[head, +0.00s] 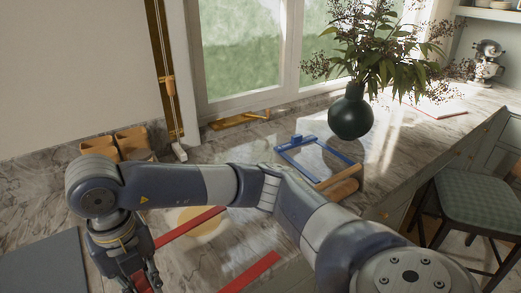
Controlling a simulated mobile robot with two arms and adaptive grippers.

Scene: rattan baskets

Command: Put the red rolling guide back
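One red strip (190,228), which looks like a rolling guide, lies across a pale yellow round (205,224) that looks like dough. A second red strip (250,272) lies nearer, at the bottom middle. My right arm comes in from the lower right and reaches across the counter. My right gripper (138,280) points down at the lower left, left of the strips. A bit of red shows between its fingers, but the bottom edge cuts the fingertips off. I cannot tell whether it grips a guide. My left gripper is not in view.
A blue-framed board (313,160) lies beyond my arm, near a dark green vase (350,112) with branches. Tan containers (118,145) stand at the back left. A grey slab (45,268) lies at the lower left. A stool (486,200) stands right of the marble counter.

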